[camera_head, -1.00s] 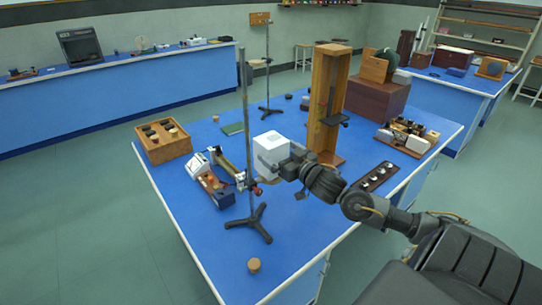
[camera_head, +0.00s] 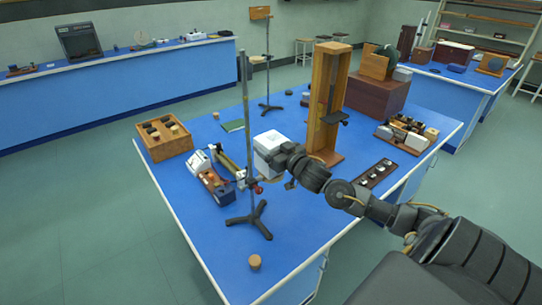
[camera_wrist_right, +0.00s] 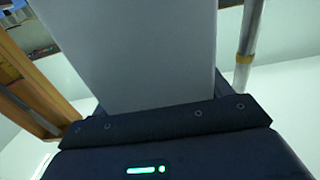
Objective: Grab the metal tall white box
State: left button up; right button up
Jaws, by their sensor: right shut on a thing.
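The tall white box (camera_head: 270,148) is at the middle of the blue table in the head view, just right of a thin metal stand pole. My right gripper (camera_head: 276,160) is at the box from its right side and shut on it; its fingers are mostly hidden. In the right wrist view the white box (camera_wrist_right: 135,50) fills the middle, its pale face rising from the dark gripper edge (camera_wrist_right: 170,122). Whether its base touches the table is hidden. My left gripper is not in view.
A tripod stand (camera_head: 248,218) is close in front and left of the box. A tall wooden frame (camera_head: 327,100) stands behind right. A wooden tray (camera_head: 163,136) and a small instrument (camera_head: 212,178) are to the left. The front table area is mostly clear.

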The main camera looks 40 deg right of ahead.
jog(key=shift+c, duration=0.7)
jog(key=shift+r, duration=0.1)
